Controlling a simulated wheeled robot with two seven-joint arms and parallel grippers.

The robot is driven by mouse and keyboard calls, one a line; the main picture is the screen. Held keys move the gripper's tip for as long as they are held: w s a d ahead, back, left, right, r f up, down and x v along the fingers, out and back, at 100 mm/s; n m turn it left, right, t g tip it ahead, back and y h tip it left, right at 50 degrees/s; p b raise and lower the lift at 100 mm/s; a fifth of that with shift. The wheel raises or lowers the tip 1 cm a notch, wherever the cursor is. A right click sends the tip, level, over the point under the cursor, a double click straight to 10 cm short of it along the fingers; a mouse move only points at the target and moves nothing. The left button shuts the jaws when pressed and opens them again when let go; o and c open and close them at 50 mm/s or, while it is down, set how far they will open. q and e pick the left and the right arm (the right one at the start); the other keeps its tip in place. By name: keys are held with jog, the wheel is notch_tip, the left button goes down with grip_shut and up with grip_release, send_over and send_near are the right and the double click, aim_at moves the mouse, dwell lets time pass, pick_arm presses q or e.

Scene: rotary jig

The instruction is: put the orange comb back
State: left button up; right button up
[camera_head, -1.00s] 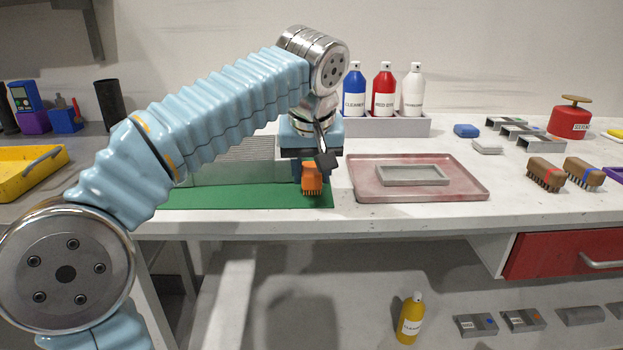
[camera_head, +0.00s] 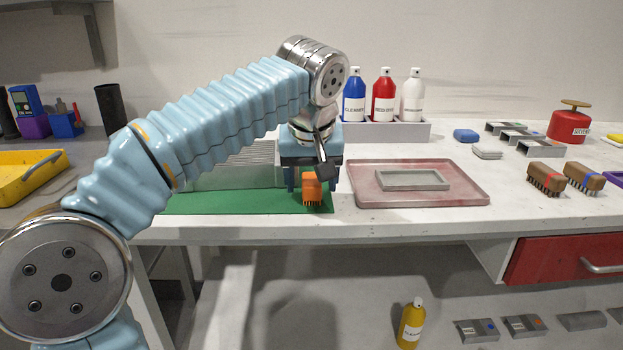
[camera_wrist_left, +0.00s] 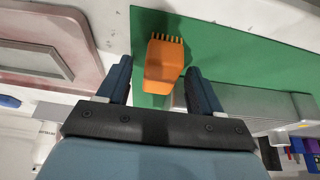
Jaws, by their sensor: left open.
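In the left wrist view the comb (camera_wrist_left: 164,62) lies between and just beyond the two open fingertips (camera_wrist_left: 160,75), with a gap on each side. My right gripper is not in view.
A grey ribbed block (camera_head: 235,172) stands at the back of the mat, left of the gripper. A pink tray (camera_head: 470,187) holding a grey dish lies to the right. A rack of labelled bottles (camera_head: 390,128) stands behind.

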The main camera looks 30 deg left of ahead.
pick_arm(q)
jog(key=p+v, duration=0.3)
jog(key=v, duration=0.8)
jog(key=shift+r, duration=0.35)
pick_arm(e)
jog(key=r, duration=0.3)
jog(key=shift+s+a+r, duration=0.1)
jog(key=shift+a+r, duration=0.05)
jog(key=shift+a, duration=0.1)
pick_arm(q)
jog(key=shift+s+d, duration=0.1)
jog(key=shift+s, duration=0.05)
